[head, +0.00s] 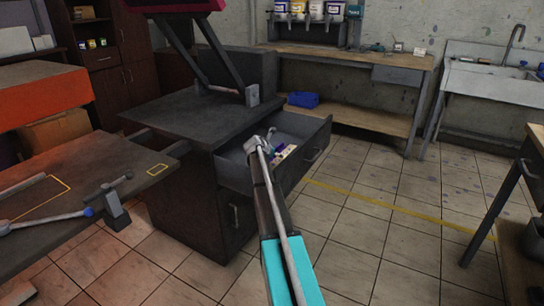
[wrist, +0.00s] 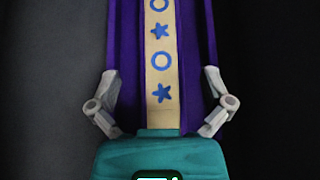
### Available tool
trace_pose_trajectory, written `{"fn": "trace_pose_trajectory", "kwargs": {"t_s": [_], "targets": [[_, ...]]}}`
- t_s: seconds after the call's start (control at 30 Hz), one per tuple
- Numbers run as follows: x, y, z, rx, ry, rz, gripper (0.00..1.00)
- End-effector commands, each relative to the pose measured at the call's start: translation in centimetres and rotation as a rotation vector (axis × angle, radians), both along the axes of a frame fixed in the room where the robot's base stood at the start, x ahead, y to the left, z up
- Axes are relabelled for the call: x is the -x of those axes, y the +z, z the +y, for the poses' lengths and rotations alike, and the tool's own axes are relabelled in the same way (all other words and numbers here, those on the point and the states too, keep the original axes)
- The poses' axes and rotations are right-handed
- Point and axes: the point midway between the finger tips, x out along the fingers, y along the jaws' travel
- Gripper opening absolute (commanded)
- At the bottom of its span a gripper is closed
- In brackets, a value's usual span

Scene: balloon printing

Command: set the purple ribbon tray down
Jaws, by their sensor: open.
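The purple ribbon tray (wrist: 203,75) fills the middle of the wrist view. It is a long purple channel with a cream ribbon (wrist: 161,60) along it, printed with blue stars and circles. In the head view the tray (head: 281,150) shows small inside the open drawer (head: 307,148), partly hidden by my arm. My gripper (wrist: 161,102) is open, with one finger on each side of the tray. The fingers stand close to the tray's sides; I cannot tell whether they touch. In the head view my gripper (head: 259,142) is over the drawer.
The drawer is pulled out of a dark cabinet (head: 190,115) with a press on top. A workbench (head: 350,58) with a blue bin (head: 303,99) on its lower shelf stands behind. A dark table (head: 75,200) is at left.

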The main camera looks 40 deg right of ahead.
Motion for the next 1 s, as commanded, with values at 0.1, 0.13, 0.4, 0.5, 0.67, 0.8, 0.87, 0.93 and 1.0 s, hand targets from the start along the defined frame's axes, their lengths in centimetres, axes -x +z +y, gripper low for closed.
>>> {"fn": "trace_pose_trajectory", "kwargs": {"t_s": [0.1, 0.13, 0.4, 0.5, 0.67, 0.8, 0.87, 0.93, 1.0], "targets": [[0.1, 0.3, 0.2, 0.000, 0.000, 0.000, 1.00], [0.2, 0.4, 0.3, 0.000, 0.000, 0.000, 1.00], [0.9, 1.9, 2.1, 0.001, 0.001, 0.001, 1.00], [1.3, 2.8, 3.0, 0.000, 0.001, 0.000, 1.00], [2.1, 4.1, 4.7, 0.000, 0.001, -0.001, 1.00], [2.7, 5.3, 6.2, 0.000, 0.001, 0.000, 1.00], [2.9, 5.7, 6.7, 0.000, 0.000, 0.000, 1.00], [3.1, 6.2, 7.3, 0.000, 0.000, 0.000, 1.00], [3.4, 6.6, 7.8, 0.000, 0.000, 0.000, 1.00]]}}
